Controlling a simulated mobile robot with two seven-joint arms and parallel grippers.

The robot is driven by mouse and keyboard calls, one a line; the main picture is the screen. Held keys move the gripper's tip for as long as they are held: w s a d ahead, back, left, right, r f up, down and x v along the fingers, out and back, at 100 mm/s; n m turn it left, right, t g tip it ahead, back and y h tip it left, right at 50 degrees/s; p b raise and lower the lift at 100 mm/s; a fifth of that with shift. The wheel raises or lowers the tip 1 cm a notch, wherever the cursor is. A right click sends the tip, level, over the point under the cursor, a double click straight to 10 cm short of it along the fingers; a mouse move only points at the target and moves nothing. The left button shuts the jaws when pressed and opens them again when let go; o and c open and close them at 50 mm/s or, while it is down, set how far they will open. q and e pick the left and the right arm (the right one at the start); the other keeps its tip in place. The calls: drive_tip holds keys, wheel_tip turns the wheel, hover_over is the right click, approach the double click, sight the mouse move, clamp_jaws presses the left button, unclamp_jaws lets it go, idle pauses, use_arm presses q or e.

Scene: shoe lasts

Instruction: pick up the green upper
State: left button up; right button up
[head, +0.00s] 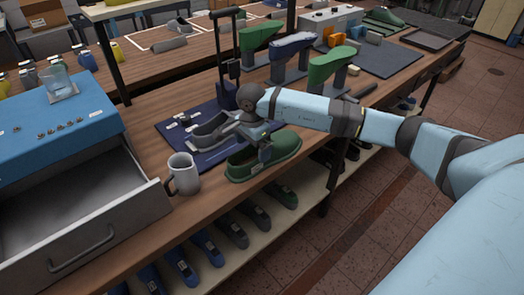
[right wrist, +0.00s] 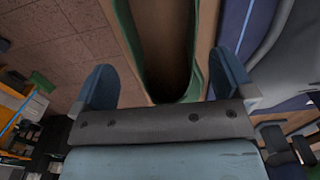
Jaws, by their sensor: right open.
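The green upper (head: 278,157) is a shoe-shaped shell with a dark opening on top. It lies on the wooden bench near its front edge, just right of a dark blue mat. My right gripper (head: 263,148) is right over it, pointing down, with its fingers partly hidden by the wrist in the head view. In the right wrist view the green upper (right wrist: 127,38) shows between the two spread fingers of my open right gripper (right wrist: 165,80), one on each side of it. Whether either finger touches it, I cannot tell. My left gripper is not in view.
A grey upper (head: 209,132) lies on the blue mat (head: 180,142) close to the left. A grey mug (head: 184,174) stands left of the green upper, next to an open drawer (head: 80,215). Green and blue lasts (head: 292,46) stand on posts behind. A lower shelf holds several shoes.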

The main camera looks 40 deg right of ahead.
drive_tip(key=shift+w+a+f+p, duration=0.1)
drive_tip(key=shift+f+p, duration=0.05)
drive_tip(key=shift+f, duration=1.2)
drive_tip(key=shift+w+a+f+p, duration=0.1)
drive_tip(key=shift+f+p, duration=0.05)
drive_tip(key=shift+f, duration=1.2)
drive_tip(key=c, duration=0.8)
